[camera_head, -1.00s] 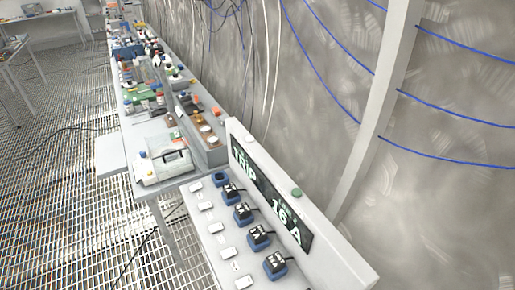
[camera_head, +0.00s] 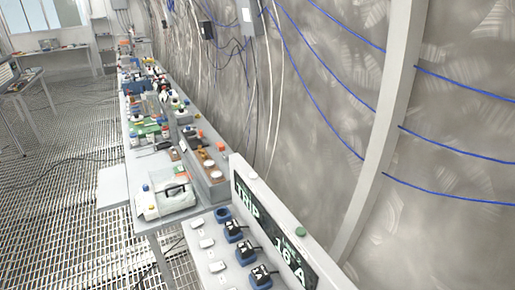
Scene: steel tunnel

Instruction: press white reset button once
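A grey-white panel (camera_head: 335,281) stands at the bottom centre, its dark display (camera_head: 254,215) reading what looks like "TRIP" and "16 A". A small round white button (camera_head: 252,174) sits on the panel's top near its far end; I cannot read a label on it. A green round button or lamp (camera_head: 301,232) sits further along the same top edge. Below the display are blue sockets with black plugs (camera_head: 245,253) and a row of white rocker-like switches (camera_head: 206,243). Neither of my grippers is in view.
A long bench (camera_head: 113,186) cluttered with tools and containers runs away along the tunnel wall. A whitish case (camera_head: 165,202) lies on its near end. Blue cables and a pale rib (camera_head: 384,130) line the right wall. The grated floor (camera_head: 60,200) at left is mostly clear.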

